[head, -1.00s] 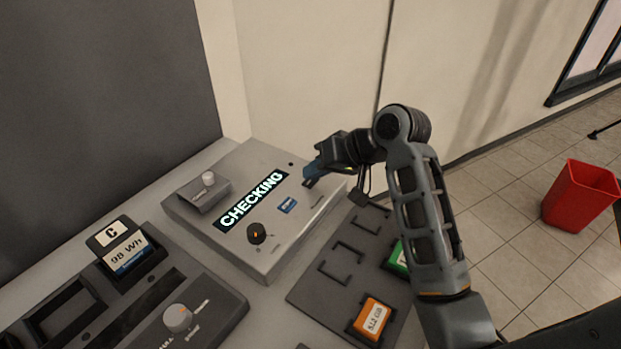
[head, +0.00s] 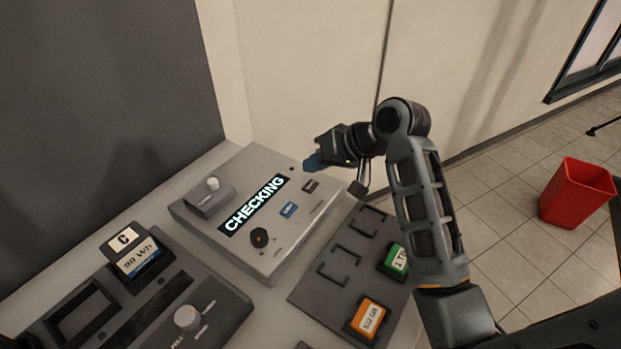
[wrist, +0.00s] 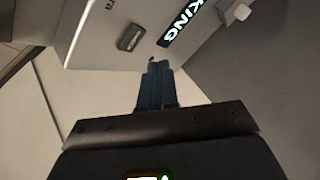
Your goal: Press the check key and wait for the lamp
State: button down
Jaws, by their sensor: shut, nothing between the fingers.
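A grey console box (head: 215,234) stands on the bench, and its display (head: 257,204) reads "CHECKING". A dark key (head: 311,186) and a blue key (head: 288,209) sit to the right of the display; I cannot read their labels. The dark key also shows in the wrist view (wrist: 131,37), uncovered. My gripper (head: 312,163) is shut and empty, its blue fingertips above the console's far right part, apart from the dark key. In the wrist view the closed fingers (wrist: 157,68) point toward the console near the display's end. I cannot make out a separate lit lamp.
A black knob (head: 259,237) and a small raised unit with a white knob (head: 212,184) are on the console. A dark tray (head: 325,292) holds green (head: 396,261) and orange (head: 368,317) cartridges. A battery marked C (head: 138,257) stands in a dock at left. A red bin (head: 575,195) is on the floor.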

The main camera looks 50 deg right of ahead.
jog(key=shift+r, duration=1.45)
